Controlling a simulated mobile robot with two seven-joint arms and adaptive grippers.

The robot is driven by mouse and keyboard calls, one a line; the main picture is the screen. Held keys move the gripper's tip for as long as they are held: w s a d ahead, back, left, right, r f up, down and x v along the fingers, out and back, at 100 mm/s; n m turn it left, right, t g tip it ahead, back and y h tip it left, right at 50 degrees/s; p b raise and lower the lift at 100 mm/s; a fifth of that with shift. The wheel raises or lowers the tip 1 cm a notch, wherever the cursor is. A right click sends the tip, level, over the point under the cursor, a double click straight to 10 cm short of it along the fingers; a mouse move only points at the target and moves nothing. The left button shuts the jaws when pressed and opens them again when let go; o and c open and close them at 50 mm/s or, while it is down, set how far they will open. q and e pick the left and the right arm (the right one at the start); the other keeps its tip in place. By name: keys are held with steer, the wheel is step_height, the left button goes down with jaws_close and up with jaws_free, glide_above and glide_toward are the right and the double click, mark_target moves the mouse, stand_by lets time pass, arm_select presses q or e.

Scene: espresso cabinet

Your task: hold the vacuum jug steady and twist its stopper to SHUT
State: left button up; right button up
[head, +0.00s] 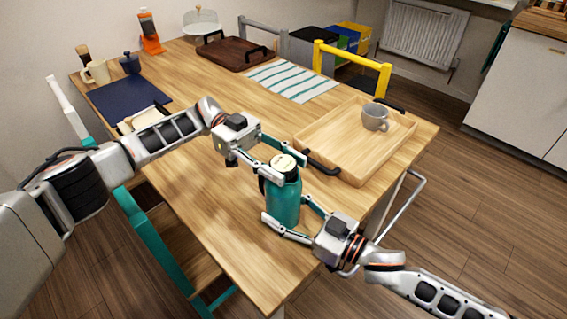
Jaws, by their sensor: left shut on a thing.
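The teal vacuum jug (284,203) stands upright near the front right edge of the wooden table. Its round cream stopper (283,161) faces up, and any marking on it is too small to read. My left gripper (281,164) comes in from the left at the jug's top and is shut on the stopper, one finger on each side. The far side of the jug is hidden.
A wooden tray (318,136) with a grey mug (375,117) is just behind the jug. A striped cloth (291,81) and a dark brown tray (234,54) lie farther back. A teal chair (160,240) stands at the near left side. The tabletop left of the jug is clear.

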mark_target(283, 163)
arm_select(q)
steer(key=shift+f, duration=0.25)
steer(key=o, duration=1.1)
steer(key=shift+r, duration=0.15)
step_height(283, 163, up, 10)
